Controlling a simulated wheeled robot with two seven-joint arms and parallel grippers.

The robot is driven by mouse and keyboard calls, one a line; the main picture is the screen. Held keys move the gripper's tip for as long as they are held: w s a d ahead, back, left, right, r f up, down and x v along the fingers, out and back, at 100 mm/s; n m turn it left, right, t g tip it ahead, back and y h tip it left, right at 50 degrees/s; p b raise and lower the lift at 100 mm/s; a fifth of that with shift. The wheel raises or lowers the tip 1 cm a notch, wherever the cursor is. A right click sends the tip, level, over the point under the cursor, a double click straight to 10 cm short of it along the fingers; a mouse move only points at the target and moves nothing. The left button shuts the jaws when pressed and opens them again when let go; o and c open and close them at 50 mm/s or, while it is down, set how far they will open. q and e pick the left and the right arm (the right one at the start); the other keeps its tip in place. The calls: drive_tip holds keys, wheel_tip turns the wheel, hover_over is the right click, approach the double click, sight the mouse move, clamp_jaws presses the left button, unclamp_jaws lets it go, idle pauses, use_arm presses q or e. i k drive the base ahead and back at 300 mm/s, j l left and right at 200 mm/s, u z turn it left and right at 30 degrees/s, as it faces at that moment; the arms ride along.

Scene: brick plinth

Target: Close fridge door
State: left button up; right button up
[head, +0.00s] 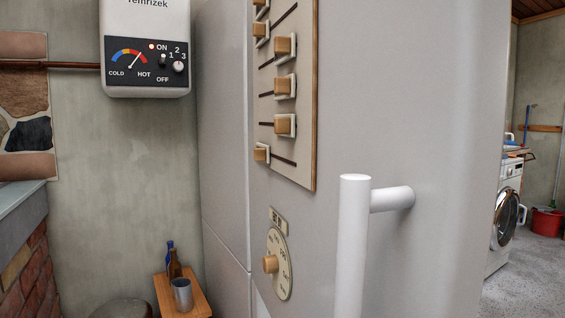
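A large pale grey-white appliance, apparently the fridge (420,110), fills the middle of the head view at close range. A white bar handle (353,240) stands out from its face on a short round arm. A panel (300,150) with several wooden slider knobs is set left of the handle, with a round dial (280,265) below it. A seam runs down the left side of the body. The lower part of the handle is cut off by the frame. I cannot tell how far the door stands open. Neither gripper is in view.
A wall heater (145,50) hangs at the upper left. A small wooden table (195,299) with a metal cup (183,294) and bottles stands below. A brick plinth (25,265) is at the left edge. A washing machine (508,215) and red bucket (547,222) stand beyond open floor at right.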

sight(383, 195)
drive_tip(key=k+j+z, duration=0.3)
drive_tip(key=k+j, duration=0.2)
drive_tip(key=j, duration=0.9)
drive_tip(key=k+z, duration=0.05)
